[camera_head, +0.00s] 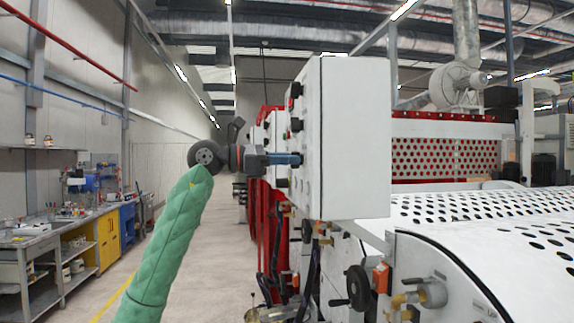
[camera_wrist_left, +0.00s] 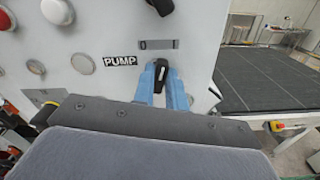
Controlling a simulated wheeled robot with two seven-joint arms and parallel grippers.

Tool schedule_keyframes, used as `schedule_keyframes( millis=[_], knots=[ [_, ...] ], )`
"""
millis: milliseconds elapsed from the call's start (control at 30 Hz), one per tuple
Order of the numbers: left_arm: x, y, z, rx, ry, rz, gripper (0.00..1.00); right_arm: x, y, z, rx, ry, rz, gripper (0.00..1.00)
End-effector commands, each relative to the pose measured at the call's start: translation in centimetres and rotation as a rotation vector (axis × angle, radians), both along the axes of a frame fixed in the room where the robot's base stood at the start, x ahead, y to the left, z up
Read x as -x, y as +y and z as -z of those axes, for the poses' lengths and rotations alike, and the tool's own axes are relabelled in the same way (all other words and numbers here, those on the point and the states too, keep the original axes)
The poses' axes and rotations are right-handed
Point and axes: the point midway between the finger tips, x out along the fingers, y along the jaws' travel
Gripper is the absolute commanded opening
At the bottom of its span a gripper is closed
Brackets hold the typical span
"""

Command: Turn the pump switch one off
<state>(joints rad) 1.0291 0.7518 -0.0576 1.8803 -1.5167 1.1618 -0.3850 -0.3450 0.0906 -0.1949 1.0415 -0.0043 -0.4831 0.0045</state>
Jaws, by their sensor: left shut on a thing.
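The pump switch (camera_wrist_left: 161,72) is a small black knob on the white panel, right of the "PUMP" label (camera_wrist_left: 120,61) and below a plate marked 0 (camera_wrist_left: 158,44). In the left wrist view my left gripper (camera_wrist_left: 163,82) has its blue fingers on either side of the knob, shut on it. The knob looks close to upright, slightly tilted. In the head view my left gripper (camera_head: 294,158) reaches from the left to the side face of the white control box (camera_head: 350,130); the fingers hide the switch there. My right gripper is not in view.
Other black knobs (camera_head: 296,90) and buttons line the box face. A red button (camera_wrist_left: 36,11) and a white one (camera_wrist_left: 58,11) sit left of the switch. Below the box are valves and a black handwheel (camera_head: 358,287). The aisle floor (camera_head: 210,255) to the left is open.

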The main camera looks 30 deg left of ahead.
Motion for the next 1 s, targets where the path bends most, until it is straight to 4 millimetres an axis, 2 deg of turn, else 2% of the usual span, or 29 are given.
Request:
schedule_keyframes(
  millis=[300,600,1000],
  knots=[
    [-0.1,0.2,0.0,0.180,0.237,-0.003,0.00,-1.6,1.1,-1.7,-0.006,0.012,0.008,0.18],
    [-0.2,0.3,-0.1,0.336,0.443,-0.003,0.00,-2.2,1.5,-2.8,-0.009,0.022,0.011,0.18],
    [-0.3,0.3,-0.1,0.460,0.604,-0.002,0.00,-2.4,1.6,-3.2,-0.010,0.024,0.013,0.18]
  ],
)
